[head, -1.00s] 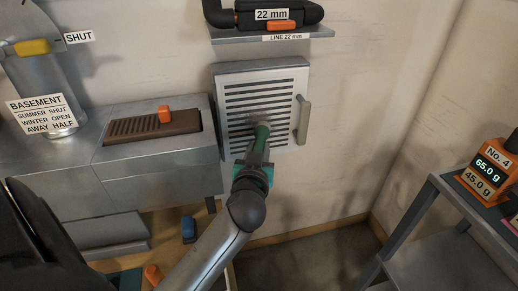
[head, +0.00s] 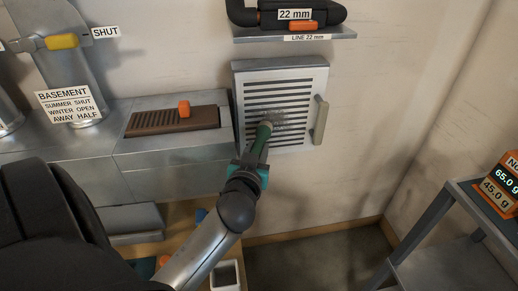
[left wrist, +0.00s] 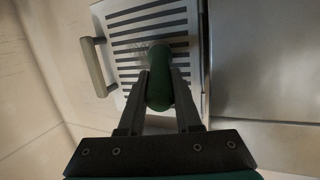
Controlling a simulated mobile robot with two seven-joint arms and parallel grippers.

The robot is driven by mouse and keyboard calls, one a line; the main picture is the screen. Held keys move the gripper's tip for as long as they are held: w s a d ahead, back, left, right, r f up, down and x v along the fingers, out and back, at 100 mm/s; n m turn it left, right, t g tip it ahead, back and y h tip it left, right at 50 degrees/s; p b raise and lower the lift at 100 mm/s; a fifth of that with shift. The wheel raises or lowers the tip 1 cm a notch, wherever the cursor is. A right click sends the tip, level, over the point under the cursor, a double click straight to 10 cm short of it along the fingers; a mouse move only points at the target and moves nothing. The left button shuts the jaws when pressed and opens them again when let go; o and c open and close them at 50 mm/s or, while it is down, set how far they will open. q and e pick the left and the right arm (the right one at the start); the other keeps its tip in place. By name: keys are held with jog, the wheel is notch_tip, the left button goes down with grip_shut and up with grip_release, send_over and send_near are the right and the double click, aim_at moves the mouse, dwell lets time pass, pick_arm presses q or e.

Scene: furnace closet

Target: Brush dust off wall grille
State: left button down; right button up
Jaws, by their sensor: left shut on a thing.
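The wall grille (head: 300,90) is a pale metal panel with dark horizontal slats and a handle (head: 320,120) on its right side. A grey dusty-looking patch (head: 275,117) shows at the middle of the slats; I cannot tell dust from bristles there. My left gripper (head: 256,160) is shut on a green-handled brush (head: 264,132), its far end against or just before the grille. In the left wrist view the green handle (left wrist: 159,80) sits between the two fingers, with the grille (left wrist: 150,22) beyond; the handle hides the brush head. My right gripper is not in view.
A metal duct box with a brown slatted register (head: 172,121) and orange knob stands left of the grille. A pipe shelf (head: 295,36) is above. A metal stand (head: 450,225) with an orange scale (head: 498,180) is at right. An open white container (head: 226,277) is below.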

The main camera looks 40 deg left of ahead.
pick_arm(q)
jog(key=shift+w+d, duration=0.1)
jog(key=shift+w+d, duration=1.35)
jog(key=shift+w, duration=0.25)
jog(key=shift+s+a+p, duration=0.55)
jog(key=shift+s+a, duration=0.9)
jog(key=shift+s, duration=0.25)
jog(key=shift+w+d, duration=1.45)
jog(key=shift+w, duration=0.25)
